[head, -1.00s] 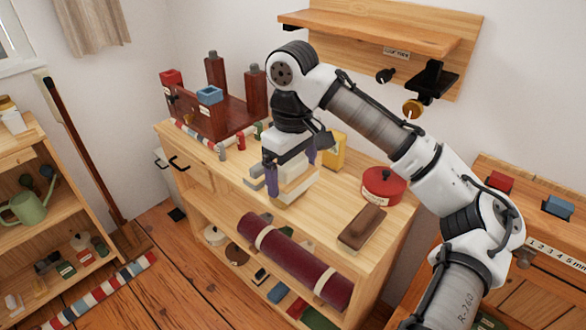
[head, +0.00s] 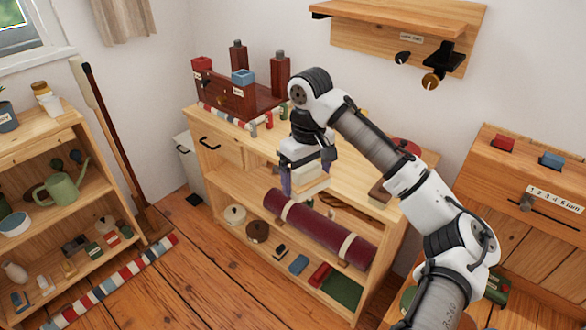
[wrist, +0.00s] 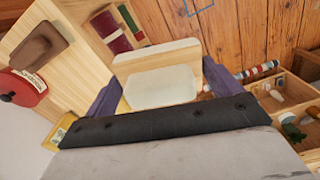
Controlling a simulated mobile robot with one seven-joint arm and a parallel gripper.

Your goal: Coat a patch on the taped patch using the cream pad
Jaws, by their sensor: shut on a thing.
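The cream pad (head: 310,183) is between the purple fingers of my gripper (head: 304,188), which is shut on it. The pad hangs in front of the cabinet's front edge, clear of the cabinet top. In the wrist view the pad (wrist: 160,88) shows as a pale block with a lighter strip along its far side, between the two fingers (wrist: 160,84). A blue taped outline (wrist: 200,8) lies on the wood floor at the top edge of the wrist view, cut off by the frame. I cannot make it out in the head view.
The wooden cabinet (head: 232,157) holds a dark red roll (head: 320,228) on its open shelf. A red tin (wrist: 22,88) and a brown block (wrist: 38,47) stand on its top. A striped roll (head: 110,283) lies on the floor by the left shelf. Floor between is clear.

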